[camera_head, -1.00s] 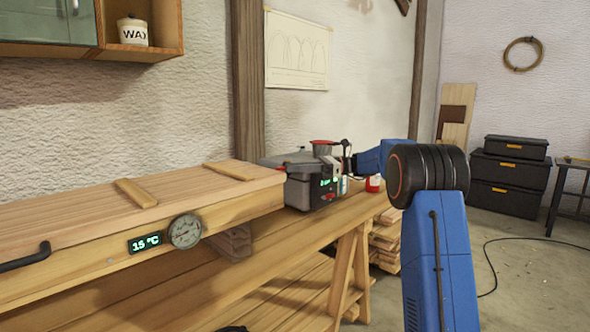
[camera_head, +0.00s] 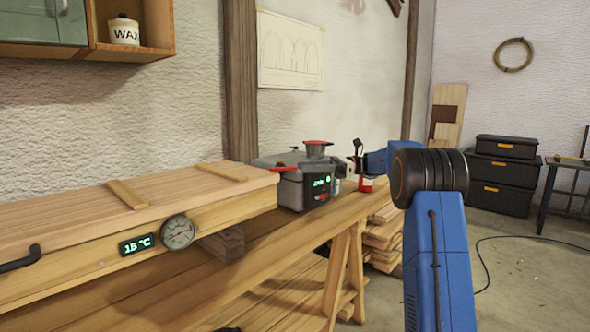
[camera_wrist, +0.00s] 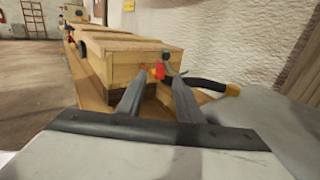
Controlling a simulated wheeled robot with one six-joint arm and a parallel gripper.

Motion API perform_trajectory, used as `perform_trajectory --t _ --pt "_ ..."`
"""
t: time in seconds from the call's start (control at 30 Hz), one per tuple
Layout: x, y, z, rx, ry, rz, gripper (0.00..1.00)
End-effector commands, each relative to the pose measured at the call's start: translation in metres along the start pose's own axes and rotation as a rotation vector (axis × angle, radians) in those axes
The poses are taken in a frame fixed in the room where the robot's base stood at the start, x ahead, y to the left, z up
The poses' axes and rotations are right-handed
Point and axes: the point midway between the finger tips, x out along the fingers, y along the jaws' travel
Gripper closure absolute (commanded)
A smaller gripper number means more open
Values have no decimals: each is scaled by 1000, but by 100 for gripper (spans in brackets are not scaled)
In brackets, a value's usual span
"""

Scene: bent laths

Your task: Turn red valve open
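The grey boiler (camera_head: 291,192) stands on the bench past the end of the long wooden box. A red lever (camera_head: 285,169) points left from its upper side, which I take for the red valve. A red-rimmed cap (camera_head: 317,143) sits on top. My gripper (camera_head: 355,157) is right of the boiler, with a gap between them. In the wrist view my gripper (camera_wrist: 157,80) has its two fingers apart and nothing held. A small red part (camera_wrist: 160,71) shows just beyond the tips, beside a dark bar with a yellow end; I cannot tell whether it is the lever.
The wooden box (camera_head: 60,215) carries a dial gauge (camera_head: 178,233) and a 15 °C display (camera_head: 136,245). A red and white can (camera_head: 366,184) stands on the bench (camera_head: 285,252) below my gripper. Stacked black cases (camera_head: 505,172) stand at the right, with open floor before them.

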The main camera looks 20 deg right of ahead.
Motion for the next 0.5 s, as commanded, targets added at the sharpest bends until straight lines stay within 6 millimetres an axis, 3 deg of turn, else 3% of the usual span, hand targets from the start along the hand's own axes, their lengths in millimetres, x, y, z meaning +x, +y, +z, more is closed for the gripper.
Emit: perform_trajectory --t 0.3,0.5 --pt "-64 -1 0 -1 1 -3 67" --pt "-92 0 -1 0 1 -2 67"
